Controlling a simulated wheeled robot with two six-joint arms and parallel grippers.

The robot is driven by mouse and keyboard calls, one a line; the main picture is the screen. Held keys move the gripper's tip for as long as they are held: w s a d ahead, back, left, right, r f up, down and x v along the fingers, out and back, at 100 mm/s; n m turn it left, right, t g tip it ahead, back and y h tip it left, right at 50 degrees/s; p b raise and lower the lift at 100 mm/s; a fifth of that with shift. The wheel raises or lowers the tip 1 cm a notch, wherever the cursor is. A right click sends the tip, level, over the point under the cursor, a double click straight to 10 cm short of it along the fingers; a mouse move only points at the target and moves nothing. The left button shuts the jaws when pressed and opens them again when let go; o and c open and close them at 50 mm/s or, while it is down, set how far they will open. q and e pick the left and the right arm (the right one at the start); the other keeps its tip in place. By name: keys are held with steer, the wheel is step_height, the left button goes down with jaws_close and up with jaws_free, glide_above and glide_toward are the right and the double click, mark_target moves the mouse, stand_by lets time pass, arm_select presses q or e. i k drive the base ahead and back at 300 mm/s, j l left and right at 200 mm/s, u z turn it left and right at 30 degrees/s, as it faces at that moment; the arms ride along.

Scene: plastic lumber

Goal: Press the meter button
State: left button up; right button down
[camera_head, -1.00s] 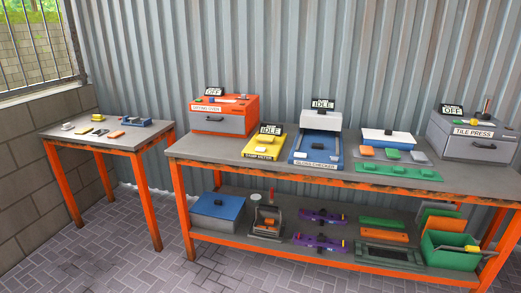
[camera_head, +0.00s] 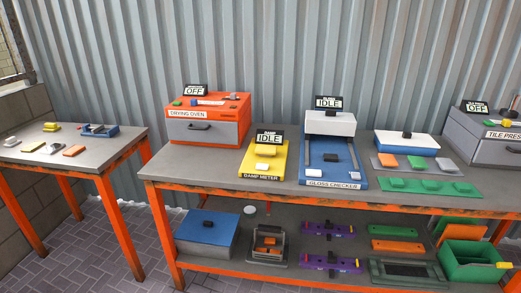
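The yellow damp meter (camera_head: 262,165) stands on the long workbench between the drying oven and the gloss checker. Its label reads DAMP METER and its small display (camera_head: 269,137) reads IDLE. A pale block (camera_head: 266,150) sits on its upper part and a small white piece (camera_head: 262,167) lies lower on its face. I cannot tell which of these is the button. Neither of my grippers is in view.
The orange drying oven (camera_head: 206,120), sign OFF, stands left of the meter. The blue gloss checker (camera_head: 331,165), sign IDLE, stands right of it. The tile press (camera_head: 483,140) is far right. A side table (camera_head: 100,146) holds small items. Paved floor (camera_head: 98,250) shows between the tables.

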mark_target(262, 167)
steer(key=i+j+z, duration=0.35)
steer(key=i+j, duration=1.2)
steer(key=j, duration=0.05)
